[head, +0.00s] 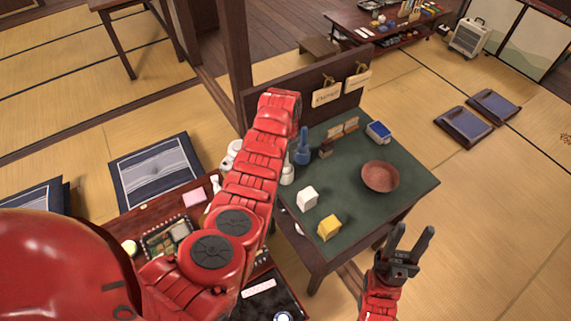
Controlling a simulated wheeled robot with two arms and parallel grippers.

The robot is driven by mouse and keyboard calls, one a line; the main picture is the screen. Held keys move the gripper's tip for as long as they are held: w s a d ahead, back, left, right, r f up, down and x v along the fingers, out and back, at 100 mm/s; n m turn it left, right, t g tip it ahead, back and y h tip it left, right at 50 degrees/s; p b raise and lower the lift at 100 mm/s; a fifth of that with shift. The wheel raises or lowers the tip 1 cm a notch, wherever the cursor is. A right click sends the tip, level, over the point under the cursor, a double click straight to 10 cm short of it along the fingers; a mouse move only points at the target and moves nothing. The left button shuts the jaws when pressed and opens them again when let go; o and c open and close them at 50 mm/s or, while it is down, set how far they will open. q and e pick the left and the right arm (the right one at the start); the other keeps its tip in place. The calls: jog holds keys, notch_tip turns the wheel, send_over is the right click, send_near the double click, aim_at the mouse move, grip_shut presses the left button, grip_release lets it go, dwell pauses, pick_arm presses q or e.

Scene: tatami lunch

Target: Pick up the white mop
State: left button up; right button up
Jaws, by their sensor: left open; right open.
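I cannot make out a white mop in the head view.
The green-topped table holds a white block (308,198), a yellow block (329,228), a brown bowl (380,177), a blue bottle (302,150) and a blue-and-white box (378,132). A wooden post (236,60) stands behind.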

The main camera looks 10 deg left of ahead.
pick_arm(q)
jog(key=shift+f, duration=1.35)
jog(key=shift+c, duration=0.3)
grip_shut()
